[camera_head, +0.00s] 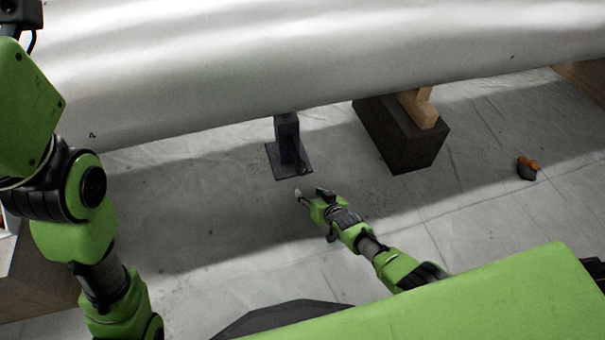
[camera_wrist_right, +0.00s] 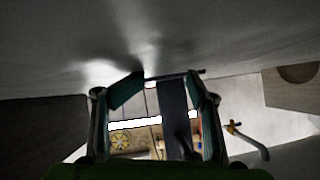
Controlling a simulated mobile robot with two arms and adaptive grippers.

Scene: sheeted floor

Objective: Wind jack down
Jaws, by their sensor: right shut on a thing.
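The jack (camera_head: 288,140) is a dark post on a square base plate, standing on the sheeted floor under the edge of a large pale body. Its top is hidden by that body. My right gripper (camera_head: 308,197) is in front of the jack, a little nearer to me. It is shut on what looks like the jack's crank handle, a thin part at the fingertips, mostly hidden by the fingers. In the right wrist view the fingers (camera_wrist_right: 165,88) frame the dark jack post (camera_wrist_right: 172,115) beyond them. My left arm is at the left; its gripper is out of view.
The large pale curved body (camera_head: 300,60) hangs low across the back. A dark block (camera_head: 400,140) with a wooden piece (camera_head: 418,108) stands right of the jack. A small orange and dark object (camera_head: 527,168) lies on the floor farther right. Floor around my right gripper is clear.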

